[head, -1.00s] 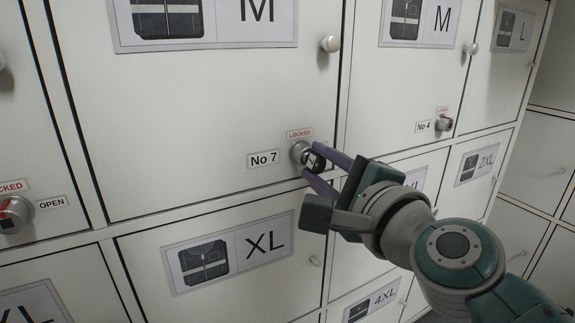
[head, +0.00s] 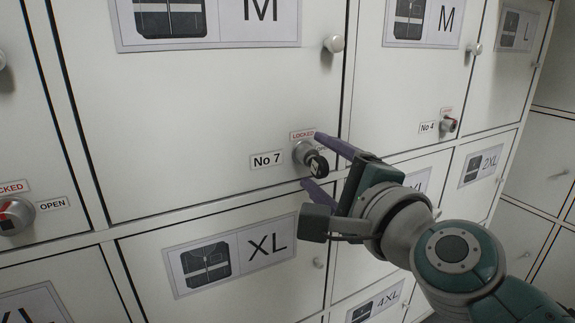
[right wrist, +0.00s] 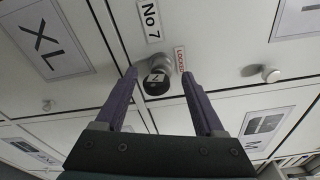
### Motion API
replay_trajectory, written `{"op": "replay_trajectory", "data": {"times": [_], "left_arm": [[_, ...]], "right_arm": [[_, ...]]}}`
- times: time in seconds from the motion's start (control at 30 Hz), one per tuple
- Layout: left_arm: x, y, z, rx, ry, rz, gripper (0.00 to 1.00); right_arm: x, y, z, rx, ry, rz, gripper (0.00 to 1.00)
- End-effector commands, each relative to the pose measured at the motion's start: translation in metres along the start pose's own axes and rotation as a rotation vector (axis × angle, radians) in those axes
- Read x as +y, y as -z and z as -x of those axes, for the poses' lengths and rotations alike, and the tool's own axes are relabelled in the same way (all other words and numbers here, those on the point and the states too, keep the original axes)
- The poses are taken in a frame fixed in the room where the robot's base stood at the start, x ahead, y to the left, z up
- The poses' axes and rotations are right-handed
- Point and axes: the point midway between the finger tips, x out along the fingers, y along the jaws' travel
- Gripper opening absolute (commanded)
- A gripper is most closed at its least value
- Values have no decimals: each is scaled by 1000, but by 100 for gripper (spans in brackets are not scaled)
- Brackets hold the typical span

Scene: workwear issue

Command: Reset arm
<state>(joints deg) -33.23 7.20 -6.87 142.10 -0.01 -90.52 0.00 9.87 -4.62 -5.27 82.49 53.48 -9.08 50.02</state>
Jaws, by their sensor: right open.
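My right gripper (head: 325,160) is open in front of the No 7 locker door (head: 200,120). Its two purple fingers stand apart, one above and one below the black key (head: 317,166) in the round lock (head: 302,152). In the right wrist view the key (right wrist: 156,84) shows between the spread fingertips (right wrist: 158,80), with a gap on each side. The red LOCKED label (head: 302,135) is above the lock. The OPEN label beside this lock is mostly hidden. My left gripper is not in view.
A round knob (head: 333,44) stands out above the lock. The No 4 lock (head: 449,124) is to the right, and another lock with a red mark (head: 14,216) is at the far left. Closed locker doors fill the view, including the XL door (head: 220,260) below.

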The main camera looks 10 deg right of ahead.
Motion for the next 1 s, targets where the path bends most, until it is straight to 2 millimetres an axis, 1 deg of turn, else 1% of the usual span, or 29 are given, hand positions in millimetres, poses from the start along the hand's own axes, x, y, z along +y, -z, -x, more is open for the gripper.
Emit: {"op": "replay_trajectory", "data": {"times": [0.03, 0.07, 0.2, 0.23, 0.53, 1.0], "left_arm": [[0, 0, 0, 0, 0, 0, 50], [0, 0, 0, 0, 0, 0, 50], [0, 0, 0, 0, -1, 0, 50], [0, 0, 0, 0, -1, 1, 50], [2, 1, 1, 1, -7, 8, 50], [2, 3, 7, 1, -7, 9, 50]], "right_arm": [[-1, 0, 0, 0, 1, 0, 71], [-1, 0, 0, 0, 1, 0, 73], [-1, 0, 0, 1, 2, 0, 89], [-1, 0, 0, 1, 3, 0, 91], [-2, 0, 2, 1, 3, 0, 91], [-2, 3, 22, 1, 4, 0, 91]]}}
